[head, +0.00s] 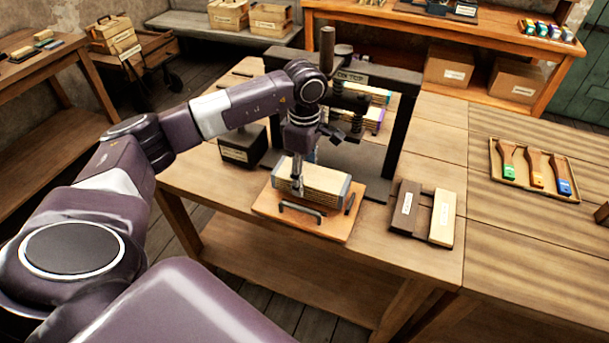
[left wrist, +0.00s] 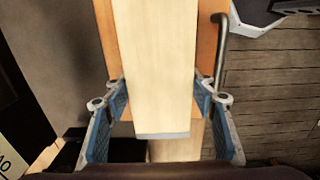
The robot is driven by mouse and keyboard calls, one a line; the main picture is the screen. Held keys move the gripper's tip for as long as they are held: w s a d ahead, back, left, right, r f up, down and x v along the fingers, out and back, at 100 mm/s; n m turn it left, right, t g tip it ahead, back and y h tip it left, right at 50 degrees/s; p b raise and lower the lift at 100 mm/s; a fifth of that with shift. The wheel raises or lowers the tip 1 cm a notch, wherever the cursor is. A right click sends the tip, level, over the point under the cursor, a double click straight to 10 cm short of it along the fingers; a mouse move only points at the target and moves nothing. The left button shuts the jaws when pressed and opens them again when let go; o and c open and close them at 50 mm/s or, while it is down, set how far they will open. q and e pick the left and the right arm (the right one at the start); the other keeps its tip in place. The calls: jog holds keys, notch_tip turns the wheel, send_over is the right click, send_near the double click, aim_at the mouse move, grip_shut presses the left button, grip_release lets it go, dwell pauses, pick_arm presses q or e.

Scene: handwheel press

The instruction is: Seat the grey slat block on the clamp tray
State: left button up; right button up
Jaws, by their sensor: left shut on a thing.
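The grey slat block (head: 325,184) has a cream slatted side and grey ends. It is at the clamp tray (head: 264,207), an orange-brown board with dark bar handles at the front of the bench. My left gripper (head: 296,190) comes down from above and is shut on the block. In the left wrist view the block's cream top (left wrist: 155,70) lies between the blue finger pads, with the orange tray (left wrist: 208,40) below. I cannot tell whether the block touches the tray. My right gripper is not in view.
The dark press (head: 397,125) stands right behind the tray, with colour-edged blocks inside. A dark box (head: 243,146) is left of it. A dark holder with labelled pieces (head: 422,214) lies to the right. A brush tray (head: 535,171) is farther right, with bare bench between.

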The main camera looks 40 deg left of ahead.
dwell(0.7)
pick_arm(q)
jog(key=shift+f+b, duration=0.95)
jog(key=shift+f, duration=0.05)
jog(key=o, duration=1.6)
jog(key=shift+c, duration=0.2)
jog(key=shift+o, duration=0.2)
jog(key=shift+f, duration=0.1)
notch_tip(320, 180, up, 12)
jog(key=shift+r, duration=0.1)
